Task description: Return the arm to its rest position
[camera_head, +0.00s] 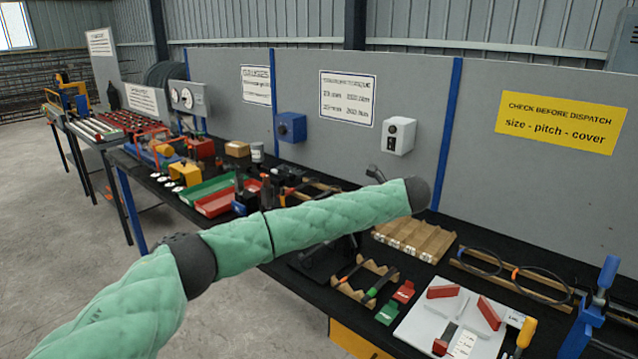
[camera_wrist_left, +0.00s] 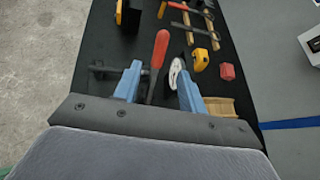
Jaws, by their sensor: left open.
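My left arm, in a green quilted sleeve, crosses the middle of the head view and hides part of the bench; its gripper cannot be made out there. In the left wrist view my left gripper (camera_wrist_left: 159,82) has its two blue fingers spread apart, above the black bench top (camera_wrist_left: 112,60). A red-handled tool (camera_wrist_left: 160,49) shows in the gap between the fingers, and a white ring-like item (camera_wrist_left: 177,73) is by the right finger. Nothing is clearly held. My right gripper is in neither view.
A yellow item (camera_wrist_left: 201,59) and a red block (camera_wrist_left: 227,72) lie right of the fingers. A white board (camera_head: 427,325) with red pieces, a wooden rack (camera_head: 413,238) and a blue clamp (camera_head: 590,315) stand at the bench's right. Grey panels (camera_head: 500,190) rise behind. Open floor (camera_head: 60,220) is left.

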